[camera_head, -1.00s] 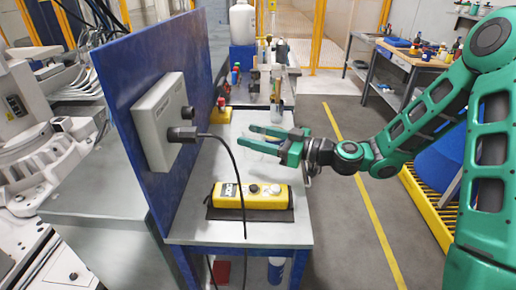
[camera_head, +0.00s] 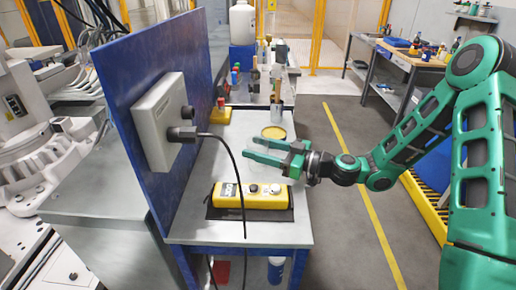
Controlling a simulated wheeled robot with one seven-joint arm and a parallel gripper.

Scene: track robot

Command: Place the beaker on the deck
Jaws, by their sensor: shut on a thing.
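My gripper (camera_head: 252,148) reaches in from the right above the grey bench top (camera_head: 212,160), its green fingers pointing left. A faint, see-through shape between the fingers appears to be the beaker (camera_head: 268,147); its outline and base are hard to make out. The fingers are closed on it. I cannot tell how high it is above the surface. No part is clearly marked as the deck; the bench top is the flat surface under my gripper. A round yellow disc (camera_head: 273,132) lies on it just behind the gripper.
A yellow control box (camera_head: 250,197) sits near the bench's front edge. A black cable (camera_head: 241,180) hangs from the grey box (camera_head: 160,120) on the blue panel (camera_head: 135,75). A yellow-and-red button (camera_head: 219,116) and a grey cup (camera_head: 274,115) stand further back. Bare bench lies left of my gripper.

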